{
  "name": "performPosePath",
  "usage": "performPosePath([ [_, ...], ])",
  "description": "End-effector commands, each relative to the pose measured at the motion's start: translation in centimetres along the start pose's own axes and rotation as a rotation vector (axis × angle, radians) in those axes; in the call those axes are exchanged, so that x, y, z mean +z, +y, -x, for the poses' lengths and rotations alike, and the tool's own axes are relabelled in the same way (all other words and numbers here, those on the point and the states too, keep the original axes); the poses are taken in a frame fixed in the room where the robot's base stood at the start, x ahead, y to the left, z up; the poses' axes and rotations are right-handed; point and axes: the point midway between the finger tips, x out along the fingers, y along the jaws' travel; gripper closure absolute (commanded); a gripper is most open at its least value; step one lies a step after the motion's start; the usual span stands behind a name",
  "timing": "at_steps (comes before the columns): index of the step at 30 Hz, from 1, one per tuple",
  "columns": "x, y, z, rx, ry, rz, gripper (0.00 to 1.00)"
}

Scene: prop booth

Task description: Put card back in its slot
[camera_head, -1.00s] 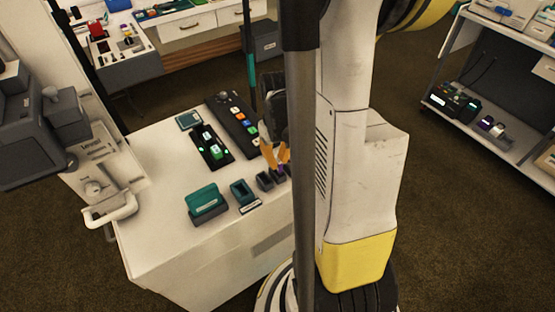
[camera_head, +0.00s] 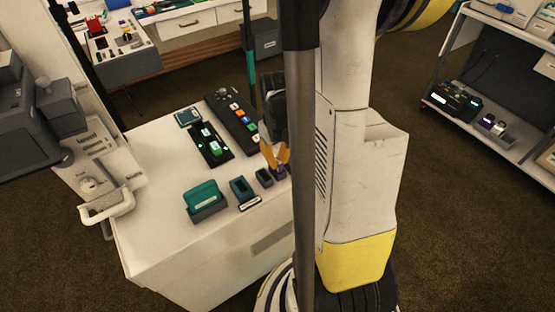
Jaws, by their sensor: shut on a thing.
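My gripper (camera_head: 277,164) has orange fingers that point down over the right part of the white counter (camera_head: 160,215). It is shut on a small purple thing (camera_head: 280,171), low among the small dark holders. I cannot tell whether this is the card, or whether it sits in a holder. A small dark open holder (camera_head: 264,178) stands just left of it. A larger dark holder with a teal inside (camera_head: 240,188) stands further left, with a pale label in front. A teal upright piece (camera_head: 201,194) stands in a grey holder (camera_head: 208,212). My arm hides the counter's right side.
A black panel with green lights (camera_head: 211,146) and a long dark strip with coloured buttons (camera_head: 236,118) lie behind the holders. Grey equipment (camera_head: 40,120) stands at the left. A shelf unit (camera_head: 500,130) is at the right. The counter's front left is clear.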

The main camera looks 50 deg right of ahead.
Motion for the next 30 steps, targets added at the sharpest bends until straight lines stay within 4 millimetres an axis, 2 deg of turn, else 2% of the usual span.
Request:
performPosePath([
  [4, 0.0, 0.0, -0.56, 0.0, 0.0, 0.0, 1.0],
  [14, 0.0, 0.0, -0.5, 0.0, 0.0, 0.0, 1.0],
  [15, 0.0, 0.0, -0.5, 0.0, 0.0, 0.0, 0.86],
  [17, 0.0, 0.0, -0.5, 0.0, 0.0, 0.0, 0.68],
  [30, -0.01, 0.0, 0.05, 0.0, 0.0, 0.0, 0.68],
])
